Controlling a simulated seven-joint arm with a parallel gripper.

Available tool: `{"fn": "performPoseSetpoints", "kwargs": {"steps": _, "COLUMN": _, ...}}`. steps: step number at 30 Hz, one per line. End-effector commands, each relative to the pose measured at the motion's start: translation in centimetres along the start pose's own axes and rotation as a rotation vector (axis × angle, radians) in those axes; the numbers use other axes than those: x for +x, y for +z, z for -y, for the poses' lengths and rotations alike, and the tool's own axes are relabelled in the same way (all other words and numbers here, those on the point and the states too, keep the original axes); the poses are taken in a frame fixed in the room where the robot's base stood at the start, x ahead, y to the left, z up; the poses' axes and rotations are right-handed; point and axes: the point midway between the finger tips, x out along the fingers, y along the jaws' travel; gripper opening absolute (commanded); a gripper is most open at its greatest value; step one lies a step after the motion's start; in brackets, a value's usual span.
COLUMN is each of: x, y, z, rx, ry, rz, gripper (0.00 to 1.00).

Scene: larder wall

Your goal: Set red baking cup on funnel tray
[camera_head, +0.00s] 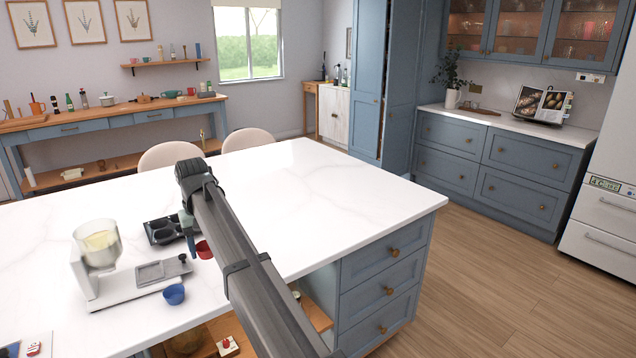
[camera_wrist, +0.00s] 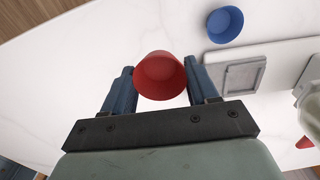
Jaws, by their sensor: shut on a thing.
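The red baking cup (camera_head: 204,250) is between the fingers of my gripper (camera_head: 192,244), right of the pale appliance. In the wrist view the red cup (camera_wrist: 160,76) shows its open mouth, with a blue finger touching each side. I cannot tell whether its base clears the white worktop. The pale appliance has a clear funnel-like hopper (camera_head: 98,245) with yellowish contents, and a low base with a square grey tray (camera_head: 150,272), which seems to be the funnel tray. The square tray (camera_wrist: 242,76) looks empty in the wrist view, to the right of my gripper.
A blue cup (camera_head: 174,294) stands just off the base's near right corner. A black tray with hollows (camera_head: 163,230) lies behind the appliance, close to my gripper. Another red item (camera_wrist: 305,142) shows at the wrist view's right edge. The far worktop (camera_head: 330,185) is clear.

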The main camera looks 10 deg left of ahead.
Motion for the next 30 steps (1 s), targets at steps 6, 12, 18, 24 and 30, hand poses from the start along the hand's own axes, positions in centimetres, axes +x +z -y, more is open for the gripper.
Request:
{"fn": "performPoseSetpoints", "kwargs": {"steps": 6, "x": 0.5, "y": -0.1, "z": 0.0, "rx": -0.034, "ry": 0.0, "rz": 0.001, "gripper": 0.3}}
{"fn": "performPoseSetpoints", "kwargs": {"steps": 12, "x": 3.3, "y": 4.6, "z": -0.4, "rx": -0.052, "ry": 0.0, "rz": 0.003, "gripper": 0.3}}
{"fn": "performPoseSetpoints", "kwargs": {"steps": 18, "x": 7.7, "y": 9.7, "z": -5.2, "rx": -0.001, "ry": 0.0, "rz": 0.002, "gripper": 0.3}}
{"fn": "performPoseSetpoints", "kwargs": {"steps": 24, "x": 11.6, "y": 14.5, "z": -11.4, "rx": 0.087, "ry": 0.0, "rz": 0.002, "gripper": 0.3}}
{"fn": "performPoseSetpoints", "kwargs": {"steps": 30, "x": 14.6, "y": 19.3, "z": -17.1, "rx": 0.181, "ry": 0.0, "rz": 0.002, "gripper": 0.3}}
